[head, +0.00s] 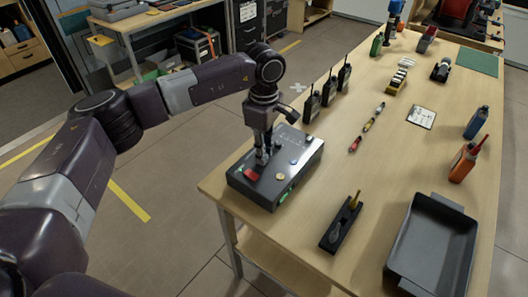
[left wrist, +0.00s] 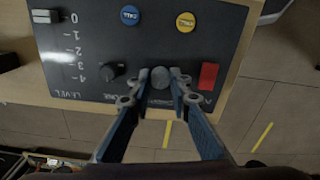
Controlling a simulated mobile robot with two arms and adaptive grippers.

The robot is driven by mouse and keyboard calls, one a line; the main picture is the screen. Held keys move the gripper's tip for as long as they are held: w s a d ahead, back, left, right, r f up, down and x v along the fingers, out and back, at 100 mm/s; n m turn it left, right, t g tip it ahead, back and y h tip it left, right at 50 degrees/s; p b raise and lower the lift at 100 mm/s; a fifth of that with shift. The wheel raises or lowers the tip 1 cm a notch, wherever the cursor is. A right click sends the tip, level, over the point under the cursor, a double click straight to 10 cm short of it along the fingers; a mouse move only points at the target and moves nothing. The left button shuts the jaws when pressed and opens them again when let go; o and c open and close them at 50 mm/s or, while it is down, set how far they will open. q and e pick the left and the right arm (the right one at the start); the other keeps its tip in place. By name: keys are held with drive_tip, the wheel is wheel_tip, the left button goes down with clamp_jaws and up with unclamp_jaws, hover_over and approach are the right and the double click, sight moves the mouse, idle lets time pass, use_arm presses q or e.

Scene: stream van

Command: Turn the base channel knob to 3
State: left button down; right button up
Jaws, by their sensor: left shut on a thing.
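The base station (head: 301,163) is a dark grey box on the near left corner of the table. It carries a red switch (head: 251,174), coloured buttons and a slider. My left gripper (head: 262,158) points down onto its panel. In the left wrist view, the gripper (left wrist: 161,79) is shut on a round grey knob (left wrist: 160,77), which sits between the fingertips. A smaller black knob (left wrist: 114,71) is beside it, apart from the fingers. The printing near the held knob is partly hidden, and I cannot read its setting. My right gripper is not in view.
Several black radios (head: 329,90) stand just behind the base station. A black holder (head: 341,224) and a dark grey tray (head: 433,246) are to its right. An orange radio (head: 463,162) stands near the right edge. The middle of the table (head: 385,165) is mostly clear.

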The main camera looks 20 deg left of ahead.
use_arm(q)
drive_tip(key=shift+r, duration=0.1)
drive_tip(key=c, duration=1.8)
unclamp_jaws()
drive_tip(key=shift+o, duration=0.2)
wheel_tip(320, 180, up, 12)
